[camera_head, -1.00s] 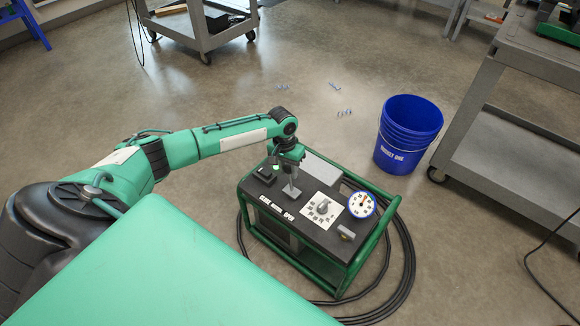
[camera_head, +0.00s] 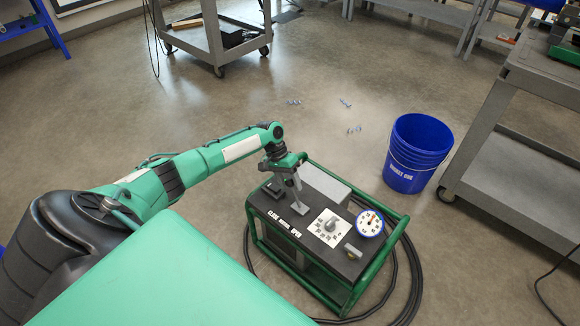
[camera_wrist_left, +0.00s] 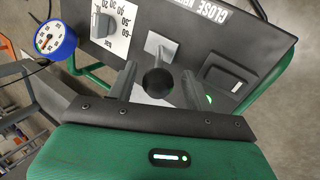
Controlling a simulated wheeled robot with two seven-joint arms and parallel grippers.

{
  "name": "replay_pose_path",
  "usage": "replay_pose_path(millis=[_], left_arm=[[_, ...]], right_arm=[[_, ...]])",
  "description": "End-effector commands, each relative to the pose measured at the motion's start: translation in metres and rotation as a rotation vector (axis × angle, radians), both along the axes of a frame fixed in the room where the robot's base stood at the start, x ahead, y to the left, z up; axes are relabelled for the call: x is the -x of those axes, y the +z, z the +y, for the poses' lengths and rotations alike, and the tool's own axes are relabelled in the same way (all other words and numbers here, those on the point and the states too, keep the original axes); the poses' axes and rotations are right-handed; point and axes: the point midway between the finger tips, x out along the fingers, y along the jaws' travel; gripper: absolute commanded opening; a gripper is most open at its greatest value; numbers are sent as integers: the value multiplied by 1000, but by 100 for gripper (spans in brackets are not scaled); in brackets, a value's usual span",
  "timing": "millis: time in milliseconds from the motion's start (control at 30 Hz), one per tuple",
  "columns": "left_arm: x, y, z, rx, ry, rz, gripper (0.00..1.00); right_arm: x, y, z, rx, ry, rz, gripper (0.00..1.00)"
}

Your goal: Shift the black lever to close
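In the left wrist view the lever's black ball knob (camera_wrist_left: 157,82) sits between the two fingers (camera_wrist_left: 158,88), with a visible gap on both sides. The CLOSE word (camera_wrist_left: 208,11) shows at the top. My right gripper is not in view.
A dial knob (camera_head: 329,226) on a white scale and a round blue-rimmed gauge (camera_head: 370,223) stand right of the lever. A dark box (camera_head: 273,190) is left of it. Green rails frame the cart, with black hose (camera_head: 412,280) around it. A blue bucket (camera_head: 418,153) stands behind right.

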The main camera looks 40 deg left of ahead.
Motion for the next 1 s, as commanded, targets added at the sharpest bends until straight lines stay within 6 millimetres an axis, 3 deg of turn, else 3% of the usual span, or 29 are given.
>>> replay_pose_path(millis=[367,800,1000], left_arm=[[0,8,3,0,0,0,51],[-4,91,44,-1,1,-2,51],[-5,116,56,-1,0,0,51]], right_arm=[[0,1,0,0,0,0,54],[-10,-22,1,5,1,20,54],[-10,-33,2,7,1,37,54]])
